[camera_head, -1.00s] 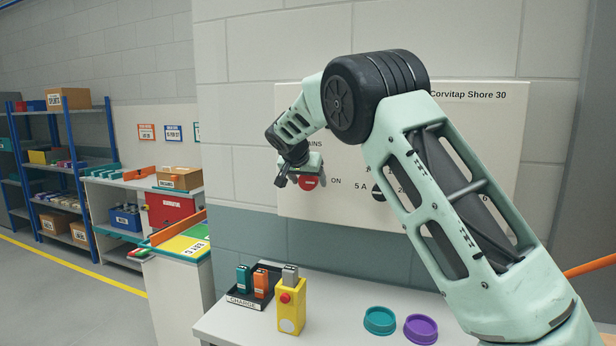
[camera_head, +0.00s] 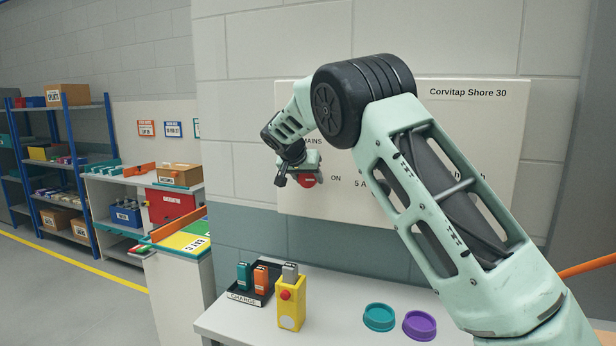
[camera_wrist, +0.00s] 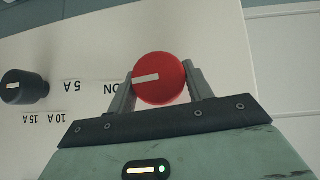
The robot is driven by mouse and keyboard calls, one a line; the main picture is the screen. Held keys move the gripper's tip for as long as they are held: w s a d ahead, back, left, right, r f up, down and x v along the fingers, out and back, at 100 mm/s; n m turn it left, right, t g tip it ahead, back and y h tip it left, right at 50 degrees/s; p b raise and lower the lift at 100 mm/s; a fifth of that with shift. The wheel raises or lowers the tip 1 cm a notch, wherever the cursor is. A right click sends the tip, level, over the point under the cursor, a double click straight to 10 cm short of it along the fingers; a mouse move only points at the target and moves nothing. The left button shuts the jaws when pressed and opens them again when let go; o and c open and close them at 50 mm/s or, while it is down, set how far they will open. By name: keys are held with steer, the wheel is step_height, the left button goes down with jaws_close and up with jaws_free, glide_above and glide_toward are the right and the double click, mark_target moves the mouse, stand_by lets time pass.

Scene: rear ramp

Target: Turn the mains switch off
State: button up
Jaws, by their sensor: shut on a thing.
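The mains switch is a round red knob with a white bar, on the cream panel (camera_head: 470,140) marked "Corvitap Shore 30". In the wrist view the red knob (camera_wrist: 158,79) sits between the fingers of my gripper (camera_wrist: 160,85), which is shut on it. The white bar lies nearly level in that view, its left end toward the "ON" label (camera_wrist: 111,88). In the head view my gripper (camera_head: 297,180) is at the panel's left side and partly covers the red knob (camera_head: 309,181). The "ON" label (camera_head: 336,178) is just right of it.
A black dial (camera_wrist: 22,86) with amp marks is beside the switch. Below the panel, a counter (camera_head: 350,332) holds a yellow box with a red button (camera_head: 291,305), a black charge tray (camera_head: 243,298), a teal dish (camera_head: 379,317) and a purple dish (camera_head: 419,325).

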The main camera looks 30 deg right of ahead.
steer(key=n+g+h+p, duration=0.1)
steer(key=g+h+p, duration=0.1)
steer(key=p, duration=0.1)
steer(key=shift+w+a+r+n+g, duration=0.1)
steer(key=shift+w+r+n+g, duration=0.05)
steer(key=shift+n+g, duration=0.2)
steer(key=n+g+h+p, duration=0.2)
steer(key=h, duration=0.1)
steer(key=shift+a+f, duration=0.1)
steer(key=shift+f, duration=0.1)
steer(key=n+g+h, duration=0.2)
steer(key=n+h, duration=0.1)
steer(key=shift+w+f, duration=0.1)
steer(key=shift+f, duration=0.2)
steer(key=shift+n+g+h+b, duration=0.25)
steer(key=shift+n+h+b, duration=0.6)
steer(key=shift+h, duration=0.15)
steer(key=shift+r, duration=0.1)
steer(key=o, duration=0.9)
steer(key=shift+o, duration=0.2)
